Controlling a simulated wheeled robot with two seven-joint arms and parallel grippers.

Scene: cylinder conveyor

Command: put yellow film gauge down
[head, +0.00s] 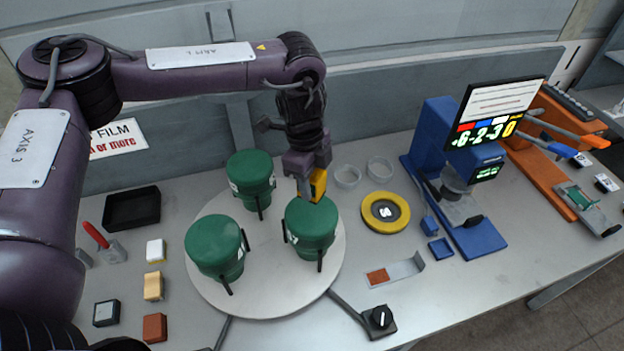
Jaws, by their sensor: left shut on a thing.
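The yellow film gauge (319,182) is a small yellow block with a dark part. My left gripper (309,190) is shut on it, pointing down, above or just behind the top of the front right green cylinder (311,222). I cannot tell whether the gauge touches the cylinder; part of it is hidden by the jaws. My right gripper is not in view.
Two more green cylinders (215,247) (250,174) stand on the round white turntable (270,300). Small blocks, including a white one (155,250), a tan one (153,286) and a red one (154,327), sit left. A black tray (132,208) lies behind them. A blue instrument (436,140) stands right.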

